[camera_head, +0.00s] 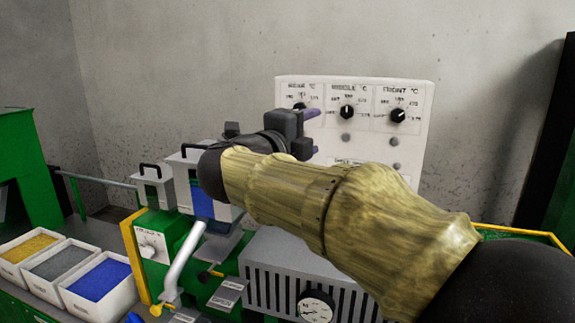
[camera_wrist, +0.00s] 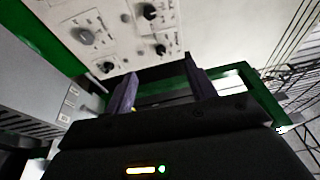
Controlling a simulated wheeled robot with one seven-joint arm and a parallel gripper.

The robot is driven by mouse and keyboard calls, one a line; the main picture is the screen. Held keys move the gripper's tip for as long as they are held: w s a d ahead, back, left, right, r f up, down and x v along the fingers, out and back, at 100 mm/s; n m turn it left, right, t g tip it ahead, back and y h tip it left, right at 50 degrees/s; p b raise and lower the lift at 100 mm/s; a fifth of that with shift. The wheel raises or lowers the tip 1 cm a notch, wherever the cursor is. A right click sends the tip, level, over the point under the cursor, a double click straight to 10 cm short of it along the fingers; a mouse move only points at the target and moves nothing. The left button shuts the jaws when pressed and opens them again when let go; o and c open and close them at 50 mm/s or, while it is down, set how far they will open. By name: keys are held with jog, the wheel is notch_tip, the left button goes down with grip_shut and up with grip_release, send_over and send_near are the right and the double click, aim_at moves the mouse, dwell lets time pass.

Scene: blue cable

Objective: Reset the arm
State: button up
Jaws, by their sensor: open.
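My arm reaches from the lower right across the head view, in front of the machine. My gripper (camera_head: 312,113) is in front of the white control panel (camera_head: 430,100), near its left knob. In the wrist view my gripper (camera_wrist: 160,88) shows two dark fingers spread apart with nothing between them. The control panel (camera_wrist: 115,25) shows beyond the fingers, tilted, with several black knobs. My arm hides the panel's lower left part and some of the machine behind it.
White bins of yellow (camera_head: 28,246), grey (camera_head: 62,262) and blue pellets (camera_head: 100,279) stand at the lower left. A green machine with a hopper (camera_head: 150,186) and a silver crank (camera_head: 184,262) stands beside them. A grey vented housing (camera_head: 262,285) is below my arm.

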jog(key=w+f+n+t+y, duration=0.2)
jog(key=w+f+n+y, duration=0.3)
jog(key=f+n+y, duration=0.65)
jog(key=s+d+f+n+g, duration=0.25)
jog(key=s+f+n, duration=0.2)
jog(key=f, duration=0.55)
jog(key=s+d+f+n+g, duration=0.2)
jog(key=s+f+n+g, duration=0.15)
jog(key=f+n, duration=0.4)
jog(key=s+d+f+n+g, duration=0.1)
jog(key=s+d+f+g, duration=0.25)
jog(key=s+f, duration=0.4)
jog(key=s+d+f+n+g, duration=0.1)
jog(key=s+d+f+g, duration=0.25)
jog(key=s+f, duration=0.35)
notch_tip(320, 180, up, 13)
jog(key=s+g+p, duration=0.1)
jog(key=s+p, duration=0.1)
jog(key=p, duration=1)
jog(key=shift+f+h, duration=0.15)
jog(key=shift+h, duration=0.3)
